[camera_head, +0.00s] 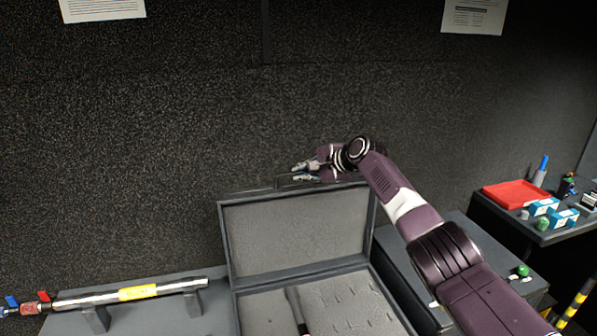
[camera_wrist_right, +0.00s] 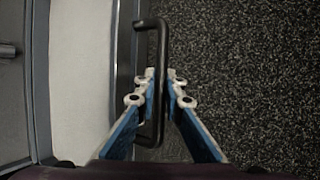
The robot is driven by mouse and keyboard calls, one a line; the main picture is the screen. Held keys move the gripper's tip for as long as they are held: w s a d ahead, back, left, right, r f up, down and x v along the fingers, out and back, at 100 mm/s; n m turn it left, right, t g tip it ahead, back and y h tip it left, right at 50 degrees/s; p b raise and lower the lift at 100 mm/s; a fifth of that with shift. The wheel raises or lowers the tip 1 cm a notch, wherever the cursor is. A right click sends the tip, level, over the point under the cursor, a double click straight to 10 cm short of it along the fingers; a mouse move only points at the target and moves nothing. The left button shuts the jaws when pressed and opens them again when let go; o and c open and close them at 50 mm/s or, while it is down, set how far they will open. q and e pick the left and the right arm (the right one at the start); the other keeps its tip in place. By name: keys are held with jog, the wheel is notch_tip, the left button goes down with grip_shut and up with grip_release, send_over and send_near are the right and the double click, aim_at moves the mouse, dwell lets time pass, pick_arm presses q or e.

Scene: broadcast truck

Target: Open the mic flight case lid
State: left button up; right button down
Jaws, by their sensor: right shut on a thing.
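The mic flight case (camera_head: 305,272) stands open, with grey foam in its base. Its lid (camera_head: 295,235) stands nearly upright at the back, grey lining towards me. The black handle (camera_head: 284,183) sits at the lid's top edge; in the right wrist view the handle (camera_wrist_right: 163,45) runs between my fingers. My right gripper (camera_head: 303,172) is shut on the handle, and in the wrist view the right gripper's fingertips (camera_wrist_right: 163,82) lie on either side of the bar. A dark microphone-like object (camera_head: 296,308) lies in the base, cut off by the lower edge. My left gripper is not in view.
A metal pipe with a yellow label (camera_head: 138,293) rests on supports at left. A dark case or counter (camera_head: 400,275) stands right of the flight case. A red tray (camera_head: 515,194) and small boxes (camera_head: 545,207) sit further right. A dark wall is close behind the lid.

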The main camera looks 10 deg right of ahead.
jog(key=shift+w+f, duration=0.15)
jog(key=shift+f, duration=0.15)
jog(key=shift+d, duration=0.1)
jog(key=c, duration=2)
grip_release()
jog(key=shift+r, duration=0.1)
jog(key=shift+v, duration=0.8)
jog(key=v, duration=1)
jog(key=shift+d+r, duration=0.1)
jog(key=shift+r, duration=0.1)
